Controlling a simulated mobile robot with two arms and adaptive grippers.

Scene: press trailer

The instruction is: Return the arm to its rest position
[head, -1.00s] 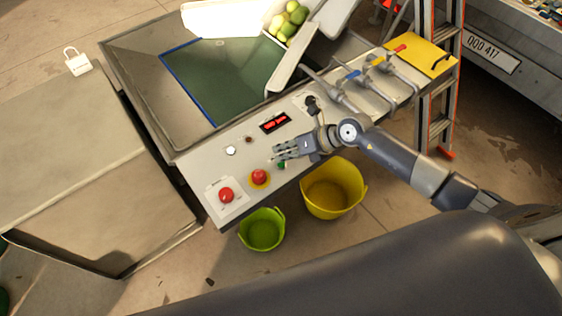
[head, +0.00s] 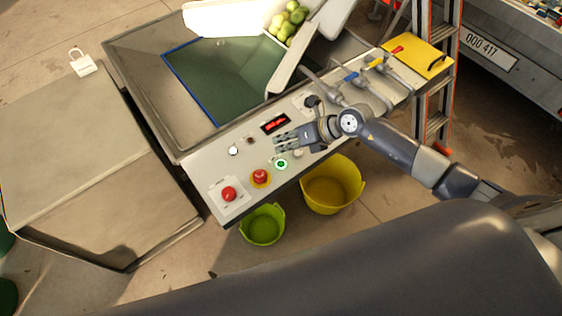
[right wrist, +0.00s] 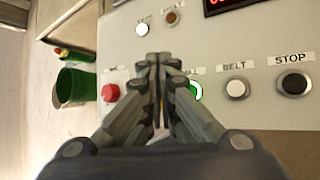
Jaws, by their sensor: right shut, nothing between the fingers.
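My right gripper (head: 281,143) is shut and empty. It hovers over the control panel (head: 222,160), just above a green button (head: 281,164) that shows a lit ring. In the right wrist view my gripper (right wrist: 158,60) has its fingertips together, and it partly covers the green button (right wrist: 196,90). A red button with a yellow collar (head: 260,176) sits to the left of the green one, and another red button (head: 228,194) is at the panel's left end. My left gripper is not in view.
Valves with levers (head: 352,78) stand at the panel's right end, near a yellow plate (head: 418,58). A yellow bucket (head: 333,188) and a green bucket (head: 262,226) stand on the floor below the panel. A ladder (head: 440,100) stands at the right. A big box (head: 80,150) stands at the left.

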